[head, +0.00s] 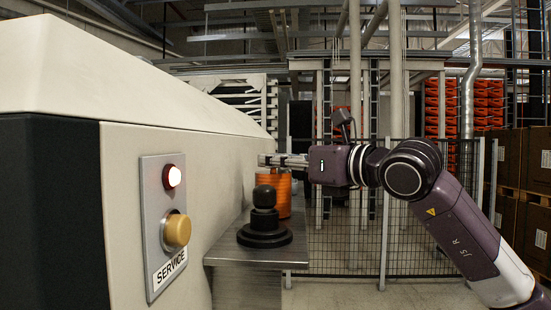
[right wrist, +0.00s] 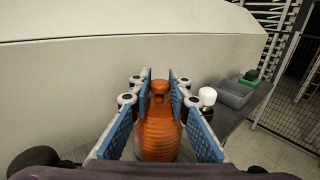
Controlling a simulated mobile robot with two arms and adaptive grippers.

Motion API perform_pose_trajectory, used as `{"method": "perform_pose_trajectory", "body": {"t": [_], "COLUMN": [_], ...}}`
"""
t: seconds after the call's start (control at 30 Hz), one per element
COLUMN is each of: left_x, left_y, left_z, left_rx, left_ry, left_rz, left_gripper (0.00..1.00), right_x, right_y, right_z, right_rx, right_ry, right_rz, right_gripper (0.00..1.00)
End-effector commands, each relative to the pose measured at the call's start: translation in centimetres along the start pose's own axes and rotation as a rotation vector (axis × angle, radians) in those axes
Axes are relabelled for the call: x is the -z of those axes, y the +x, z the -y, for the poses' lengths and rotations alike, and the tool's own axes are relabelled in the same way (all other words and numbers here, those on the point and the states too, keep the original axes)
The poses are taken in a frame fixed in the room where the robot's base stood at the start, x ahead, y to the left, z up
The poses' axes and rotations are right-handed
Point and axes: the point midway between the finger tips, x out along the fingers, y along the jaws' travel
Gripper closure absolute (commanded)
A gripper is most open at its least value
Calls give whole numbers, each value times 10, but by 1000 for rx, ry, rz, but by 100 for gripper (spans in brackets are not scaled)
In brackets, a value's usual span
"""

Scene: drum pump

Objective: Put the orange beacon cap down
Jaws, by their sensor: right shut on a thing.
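The orange beacon cap (head: 274,193) is a ribbed, rounded body with a small knob on top. In the head view it is at the metal shelf (head: 226,256), behind a black stepped piece that hides part of it. My right gripper (head: 272,160) reaches in from the right at the cap's top. In the right wrist view the cap (right wrist: 158,135) sits between the blue finger pads of the right gripper (right wrist: 160,88), which is shut on it. Whether the cap's base touches the shelf is hidden. My left gripper is not in view.
The black stepped piece (head: 264,222) stands on the near part of the shelf. A cream machine wall with a service panel (head: 164,225) is on the left. The right wrist view shows a white-topped piece (right wrist: 207,96) and a grey bin (right wrist: 234,94) farther along.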

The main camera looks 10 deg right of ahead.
Motion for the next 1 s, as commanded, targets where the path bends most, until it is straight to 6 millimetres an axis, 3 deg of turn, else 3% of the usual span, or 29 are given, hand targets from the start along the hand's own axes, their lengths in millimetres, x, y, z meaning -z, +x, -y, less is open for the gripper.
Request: {"method": "perform_pose_trajectory", "body": {"t": [0.3,0.33,0.5,0.87,1.0], "left_x": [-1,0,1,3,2], "left_y": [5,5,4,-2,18], "left_z": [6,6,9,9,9], "left_rx": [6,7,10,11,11], "left_ry": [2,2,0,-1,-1], "left_rz": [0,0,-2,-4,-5], "left_gripper": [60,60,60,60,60], "right_x": [4,3,2,-3,4], "right_y": [0,0,0,0,-23], "right_z": [0,0,0,0,1], "right_rx": [-1,-1,-1,0,1], "right_ry": [0,0,0,0,-2], "right_rz": [1,1,0,0,3], "right_gripper": [100,82,65,65,65]}}
